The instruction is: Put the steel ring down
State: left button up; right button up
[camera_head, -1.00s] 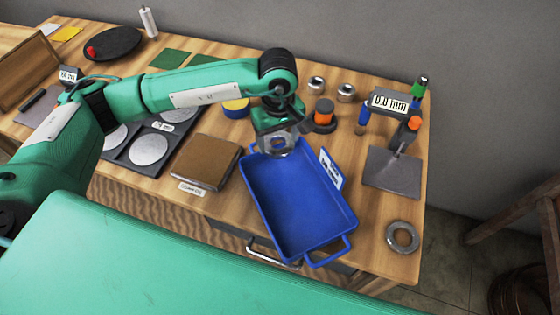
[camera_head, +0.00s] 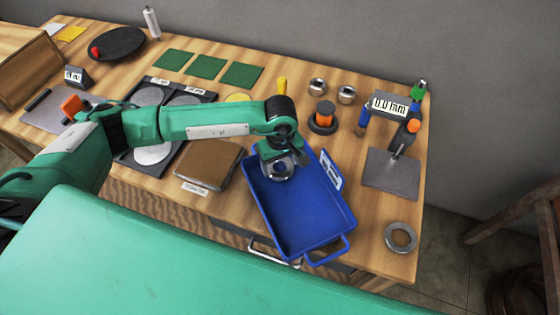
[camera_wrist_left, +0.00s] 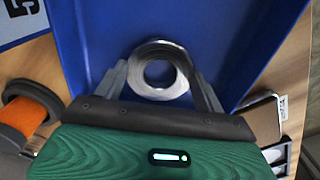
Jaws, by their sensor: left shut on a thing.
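A steel ring (camera_wrist_left: 140,61) sits between the fingers of my left gripper (camera_head: 281,174), which is shut on it. In the left wrist view the ring lies flat-on to the camera with blue tray floor behind it. The gripper is over the far end of the blue tray (camera_head: 303,213). I cannot tell whether the ring touches the tray floor. A second steel ring (camera_head: 401,250) lies on the table at the front right. My right gripper is not in view.
A brown pad (camera_head: 208,165) lies left of the tray. An orange-and-black round piece (camera_head: 322,117) and two metal nuts (camera_head: 318,86) stand behind it. The tray's near part is empty.

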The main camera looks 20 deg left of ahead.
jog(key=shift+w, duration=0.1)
pick_arm(q)
jog(key=shift+f, duration=0.1)
jog(key=o, duration=1.1)
jog(key=shift+o, duration=1.2)
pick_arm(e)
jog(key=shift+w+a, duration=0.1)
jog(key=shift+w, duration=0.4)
